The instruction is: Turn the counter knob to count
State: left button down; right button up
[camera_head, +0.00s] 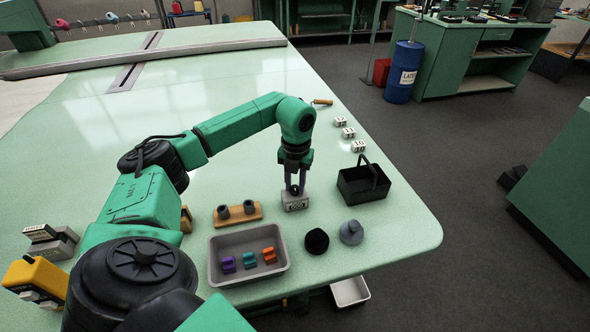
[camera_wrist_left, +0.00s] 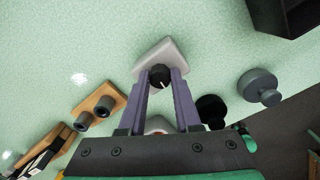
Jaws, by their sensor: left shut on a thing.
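The counter (camera_head: 295,203) is a small light-grey block with a number display on its front, standing on the pale green table. Its black round knob (camera_wrist_left: 160,76) with a white mark is on top. My left gripper (camera_head: 295,188) points down over the counter. Its two fingers are shut on the knob, one on each side, and they hide part of it in the head view. The display digits are too small to read surely. In the left wrist view the counter body (camera_wrist_left: 159,52) shows behind the fingertips. My right gripper is not in view.
A grey tray (camera_head: 215,262) with purple, teal and orange pieces lies in front. A wooden holder (camera_head: 238,220) stands left of the counter. A black basket (camera_head: 352,185) stands right. A black knob-like piece (camera_head: 317,241) and a grey one (camera_head: 351,232) sit near the front edge.

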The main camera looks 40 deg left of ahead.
pick_arm(q)
jog(key=shift+w+r+n, duration=0.1)
jog(key=shift+n, duration=0.5)
jog(key=c, duration=0.6)
grip_release()
notch_tip(320, 180, up, 10)
notch_tip(320, 180, up, 4)
jog(key=r, duration=0.1)
send_over(296, 187)
jog(key=shift+f, duration=0.25)
